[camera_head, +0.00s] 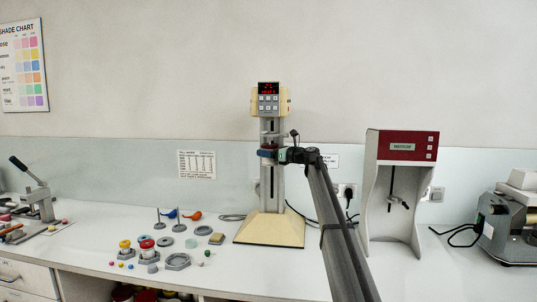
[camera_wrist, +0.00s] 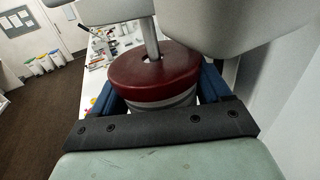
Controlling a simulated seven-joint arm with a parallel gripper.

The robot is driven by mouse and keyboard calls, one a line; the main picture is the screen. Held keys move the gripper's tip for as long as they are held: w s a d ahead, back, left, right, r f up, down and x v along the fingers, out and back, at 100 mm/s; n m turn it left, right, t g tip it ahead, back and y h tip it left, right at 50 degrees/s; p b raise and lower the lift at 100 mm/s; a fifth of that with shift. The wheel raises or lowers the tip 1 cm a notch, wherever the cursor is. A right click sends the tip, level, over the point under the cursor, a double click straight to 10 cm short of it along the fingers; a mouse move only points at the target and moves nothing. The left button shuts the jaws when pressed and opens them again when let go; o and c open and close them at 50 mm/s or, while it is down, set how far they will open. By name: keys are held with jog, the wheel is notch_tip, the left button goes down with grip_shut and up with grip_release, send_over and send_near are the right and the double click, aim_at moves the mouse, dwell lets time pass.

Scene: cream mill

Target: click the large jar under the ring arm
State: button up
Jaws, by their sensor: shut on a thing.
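The large jar has a dark red lid (camera_wrist: 155,72) and a pale grey body (camera_wrist: 165,103). My gripper (camera_wrist: 158,98) is shut on it, with a blue finger on each side of the body. In the head view my gripper (camera_head: 267,153) holds the jar high in front of the column of the cream mill (camera_head: 268,228). The ring arm (camera_head: 272,135) sticks out from the column just above the lid. A grey shaft (camera_wrist: 151,38) passes into the lid's centre hole in the wrist view. Whether the jar is seated in the ring cannot be told.
Smaller jars with a red lid (camera_head: 147,244) and a yellow lid (camera_head: 125,244) stand on the bench at left, near a hexagonal grey holder (camera_head: 177,262) and several small coloured balls. A red-topped stand (camera_head: 400,146) is to the right. The mill's base is clear.

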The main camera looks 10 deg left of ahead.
aim_at(269, 144)
jog(key=shift+w+r, duration=0.1)
jog(key=shift+r, duration=1.5)
dwell(1.7)
jog(key=o, duration=1.1)
jog(key=shift+d, duration=0.1)
jog(key=shift+v, duration=4.5)
